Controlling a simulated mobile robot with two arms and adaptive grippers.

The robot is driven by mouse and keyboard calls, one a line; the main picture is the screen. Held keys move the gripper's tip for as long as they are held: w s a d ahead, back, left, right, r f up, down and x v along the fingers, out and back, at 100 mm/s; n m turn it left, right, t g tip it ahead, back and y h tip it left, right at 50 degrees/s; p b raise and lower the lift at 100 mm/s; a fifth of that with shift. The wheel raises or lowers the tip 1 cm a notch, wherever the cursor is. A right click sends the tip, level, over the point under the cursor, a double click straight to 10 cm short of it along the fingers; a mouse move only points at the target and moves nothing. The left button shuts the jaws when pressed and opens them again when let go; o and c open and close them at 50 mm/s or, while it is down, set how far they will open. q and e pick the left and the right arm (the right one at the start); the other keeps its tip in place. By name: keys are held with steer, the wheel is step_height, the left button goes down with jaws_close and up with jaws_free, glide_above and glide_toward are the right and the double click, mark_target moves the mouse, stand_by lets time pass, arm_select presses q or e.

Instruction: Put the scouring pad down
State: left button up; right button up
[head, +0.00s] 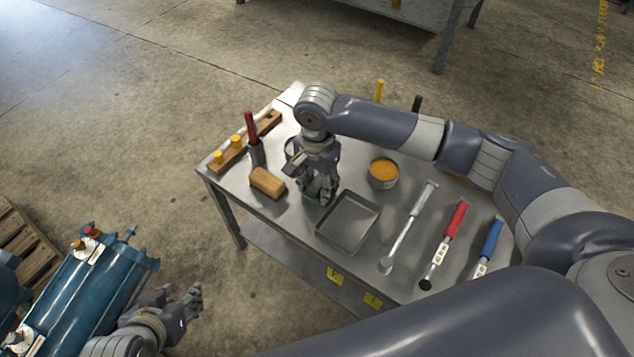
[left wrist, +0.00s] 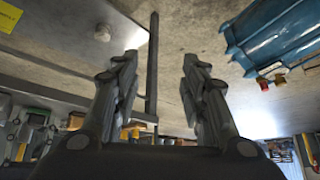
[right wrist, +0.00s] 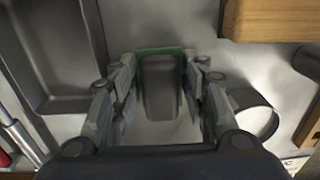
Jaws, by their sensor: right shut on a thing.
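My right gripper (head: 320,194) points down over the metal table, between the wooden block and the grey tray. It is shut on the scouring pad, whose green edge (right wrist: 152,51) shows between the fingers in the right wrist view. The fingers hide most of the pad. It is low, close to the tabletop; I cannot tell whether the pad touches it. My left gripper (head: 194,301) is away from the table at the lower left, beside the blue cylinders. Its fingers stand apart and empty in the left wrist view (left wrist: 160,62).
On the table (head: 300,240) are the wooden block (head: 268,183), the grey tray (head: 348,222), an orange-filled tin (head: 383,172), a red-handled tool (head: 251,129), and several long tools such as the red-handled one (head: 455,219). Blue cylinders (head: 85,290) stand at the left.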

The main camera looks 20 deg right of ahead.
steer(key=o, duration=0.7)
steer(key=shift+f, duration=0.1)
